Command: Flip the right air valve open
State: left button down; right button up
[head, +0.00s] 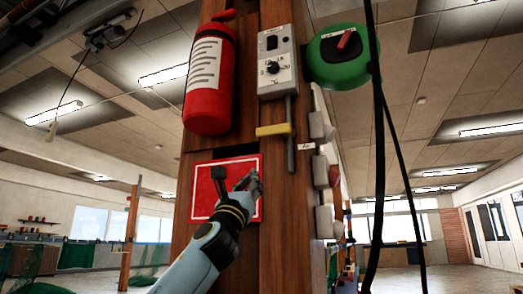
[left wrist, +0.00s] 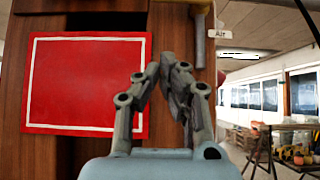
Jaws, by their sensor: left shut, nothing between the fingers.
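A yellow lever handle (head: 272,130) sits crosswise by a grey pipe (head: 290,135) on the wooden post, below a grey control box. A small white label (head: 306,146) is beside it; in the left wrist view the label (left wrist: 222,34) reads "Air". Only this one valve handle shows, so I cannot tell left from right valve. My left gripper (head: 250,180) is shut and empty, below the yellow handle and in front of the red panel's right edge. My right gripper is not in view.
A white-bordered red panel (head: 200,190) is on the post, with a red fire extinguisher (head: 208,85) above it. The control box (head: 274,70) and a green reel (head: 345,70) are higher up. Grey boxes (head: 324,175) line the post's right side. Dark cables (head: 378,150) hang at right.

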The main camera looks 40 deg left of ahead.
aim_at(274, 131)
pick_arm(q)
jog(key=p+x, duration=0.1)
jog(key=x, duration=0.3)
jog(key=s+r+p+x, duration=0.1)
jog(key=x, duration=0.3)
jog(key=s+r+p+x, duration=0.1)
jog(key=p+x, duration=0.1)
jog(key=x, duration=0.3)
jog(key=shift+d, duration=0.25)
jog(key=shift+f, duration=0.1)
jog(key=shift+h, duration=0.3)
